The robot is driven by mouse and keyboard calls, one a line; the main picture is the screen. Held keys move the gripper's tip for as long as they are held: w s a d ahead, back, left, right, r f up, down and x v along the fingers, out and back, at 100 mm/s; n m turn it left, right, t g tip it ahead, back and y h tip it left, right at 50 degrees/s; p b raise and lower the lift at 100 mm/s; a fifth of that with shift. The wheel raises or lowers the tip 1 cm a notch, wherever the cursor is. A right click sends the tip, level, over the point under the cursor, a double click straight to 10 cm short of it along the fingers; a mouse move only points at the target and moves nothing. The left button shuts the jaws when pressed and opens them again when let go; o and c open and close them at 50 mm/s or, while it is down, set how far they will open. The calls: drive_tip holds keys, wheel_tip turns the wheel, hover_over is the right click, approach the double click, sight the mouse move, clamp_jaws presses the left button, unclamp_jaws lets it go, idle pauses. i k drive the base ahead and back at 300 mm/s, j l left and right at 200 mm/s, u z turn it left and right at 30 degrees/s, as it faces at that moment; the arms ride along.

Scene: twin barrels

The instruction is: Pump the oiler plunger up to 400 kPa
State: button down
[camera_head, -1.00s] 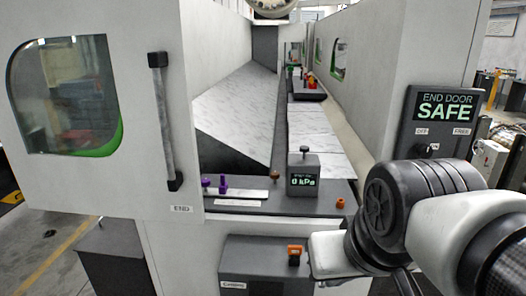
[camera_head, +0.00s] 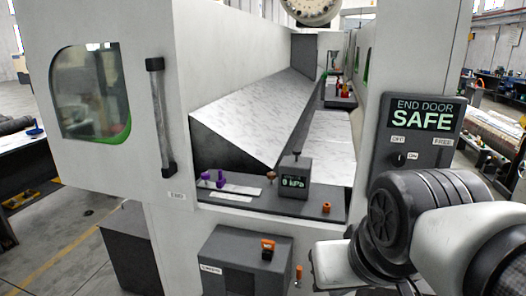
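The oiler (camera_head: 294,181) is a small dark box on the grey ledge inside the machine's open end. Its green display reads 0 kPa. A short plunger with a dark knob (camera_head: 297,155) stands up from its top. My arm comes in from the right edge, and its dark joint and white link lie in front of the machine, below and right of the oiler. My gripper's fingertips do not show clearly, and nothing of mine touches the oiler.
A panel (camera_head: 418,131) at right reads END DOOR SAFE. The end door (camera_head: 104,100) with its dark handle is at left. Purple pieces (camera_head: 214,179), a brown knob (camera_head: 271,175) and an orange piece (camera_head: 326,208) are on the ledge. A grey box (camera_head: 245,256) with an orange part sits below.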

sight(297, 152)
drive_tip(key=i+l+u, duration=0.2)
drive_tip(key=l, duration=0.35)
drive_tip(key=l+u, duration=0.15)
drive_tip(key=l, duration=0.4)
drive_tip(key=i+l+u, duration=0.15)
drive_tip(key=i+l, duration=0.4)
